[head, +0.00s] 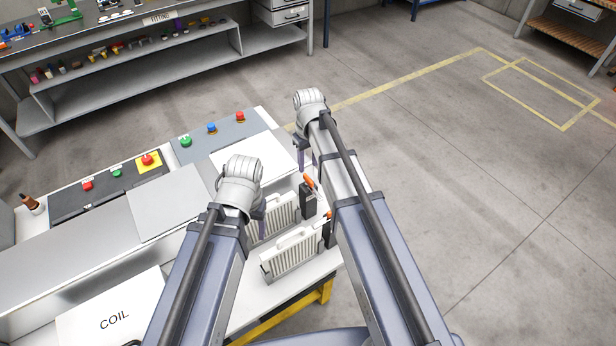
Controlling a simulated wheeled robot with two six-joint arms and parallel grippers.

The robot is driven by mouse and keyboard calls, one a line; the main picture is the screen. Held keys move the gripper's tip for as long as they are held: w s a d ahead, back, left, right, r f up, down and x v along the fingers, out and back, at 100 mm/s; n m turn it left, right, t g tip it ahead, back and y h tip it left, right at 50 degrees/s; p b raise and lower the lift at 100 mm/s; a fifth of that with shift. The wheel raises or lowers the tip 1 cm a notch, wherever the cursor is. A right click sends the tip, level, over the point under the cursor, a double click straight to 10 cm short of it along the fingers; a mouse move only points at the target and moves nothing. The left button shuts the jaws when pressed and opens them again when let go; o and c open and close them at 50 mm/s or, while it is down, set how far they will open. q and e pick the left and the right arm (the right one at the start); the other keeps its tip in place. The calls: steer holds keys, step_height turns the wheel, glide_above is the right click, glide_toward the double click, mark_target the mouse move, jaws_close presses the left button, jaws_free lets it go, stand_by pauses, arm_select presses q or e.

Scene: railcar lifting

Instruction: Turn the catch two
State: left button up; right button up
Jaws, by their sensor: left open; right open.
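Two black catches with orange levers stand by the right end of the white bench. The farther catch (308,199) has its orange lever tilted up; the nearer catch (327,235) is partly hidden by my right arm. I cannot tell which is catch two. My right gripper (301,152) is open above and behind the farther catch, apart from it. My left gripper (259,219) is open, mostly hidden behind its own wrist, over the left end of the farther ribbed white block (281,216). Neither gripper visibly holds anything.
A second ribbed white block (292,255) stands nearer. Button panels with a green button (185,141) and a red button (147,160) lie left. A grey shelf bench (150,70) stands behind. The floor at right is clear.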

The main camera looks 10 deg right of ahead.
mark_target(308, 178)
step_height(308, 178, down, 7)
steer(key=b, duration=0.6)
steer(key=shift+r, duration=0.15)
steer(key=shift+c, duration=0.3)
jaws_close()
stand_by(0.7)
